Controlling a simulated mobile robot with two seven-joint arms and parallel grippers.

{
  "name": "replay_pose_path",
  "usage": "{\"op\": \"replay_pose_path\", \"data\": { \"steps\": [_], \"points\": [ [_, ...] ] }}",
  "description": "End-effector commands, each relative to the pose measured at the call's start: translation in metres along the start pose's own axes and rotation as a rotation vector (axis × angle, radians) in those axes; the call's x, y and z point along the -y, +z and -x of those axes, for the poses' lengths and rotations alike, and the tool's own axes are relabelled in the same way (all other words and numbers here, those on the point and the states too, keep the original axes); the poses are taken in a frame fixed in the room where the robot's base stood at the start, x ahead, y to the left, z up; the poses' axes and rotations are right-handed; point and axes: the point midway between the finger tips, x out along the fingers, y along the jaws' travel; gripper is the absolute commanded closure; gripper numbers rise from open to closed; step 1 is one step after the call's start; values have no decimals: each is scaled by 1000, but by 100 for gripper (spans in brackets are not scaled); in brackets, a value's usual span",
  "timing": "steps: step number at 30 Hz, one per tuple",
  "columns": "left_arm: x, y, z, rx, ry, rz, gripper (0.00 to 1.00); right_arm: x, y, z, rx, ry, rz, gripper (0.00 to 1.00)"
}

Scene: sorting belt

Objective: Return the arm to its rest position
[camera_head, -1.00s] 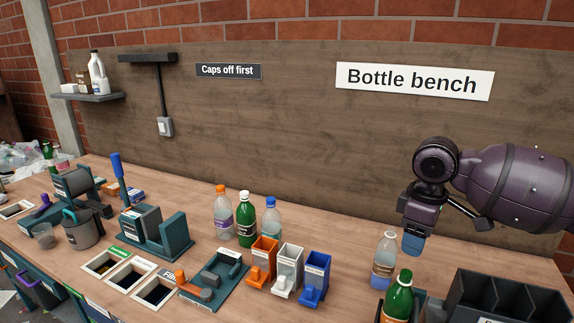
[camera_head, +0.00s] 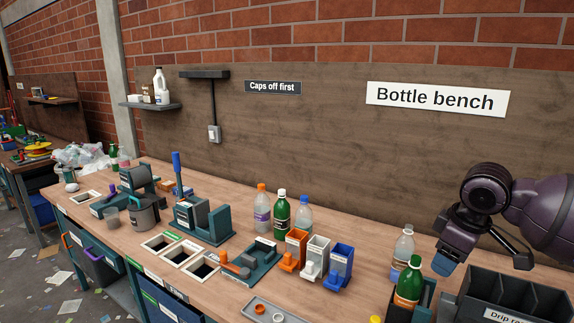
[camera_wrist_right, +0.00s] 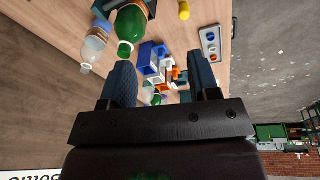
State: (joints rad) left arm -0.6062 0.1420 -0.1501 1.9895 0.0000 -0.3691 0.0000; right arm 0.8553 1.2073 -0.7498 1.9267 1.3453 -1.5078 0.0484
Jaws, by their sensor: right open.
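My right gripper (camera_head: 483,262) is at the right of the head view, above the drip rack, with its fingers spread and nothing between them. In the right wrist view the two fingers (camera_wrist_right: 162,82) are wide apart and empty. The wrist view also shows the green bottle (camera_wrist_right: 133,22) and the clear bottle (camera_wrist_right: 94,44), both apart from the fingers. My left gripper is not in view.
The dark drip rack (camera_head: 520,290) lies below my right arm. Orange, white and blue bins (camera_head: 340,267) and several bottles (camera_head: 281,213) stand mid-bench. A grey tray (camera_head: 277,311) with caps lies at the front edge. The back wall board (camera_head: 340,130) rises behind the bench.

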Motion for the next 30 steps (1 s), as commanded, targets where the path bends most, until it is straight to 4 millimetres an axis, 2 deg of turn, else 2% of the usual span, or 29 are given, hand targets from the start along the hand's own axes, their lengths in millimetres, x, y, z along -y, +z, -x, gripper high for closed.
{"op": "replay_pose_path", "data": {
  "steps": [4,8,12,15,19,23,30],
  "points": [
    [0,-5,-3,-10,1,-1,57,-19,-36,12,-199,136,34,44],
    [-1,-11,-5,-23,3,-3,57,-22,-75,19,-398,234,85,44],
    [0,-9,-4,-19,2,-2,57,-13,-106,8,-611,303,130,44],
    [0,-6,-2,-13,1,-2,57,-1,-119,-6,-755,337,144,44],
    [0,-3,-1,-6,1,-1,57,15,-121,-28,-904,370,134,44],
    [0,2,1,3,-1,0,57,31,-112,-53,-1010,399,98,44],
    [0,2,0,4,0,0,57,57,-70,-102,-1110,453,-17,44]
  ]
}}
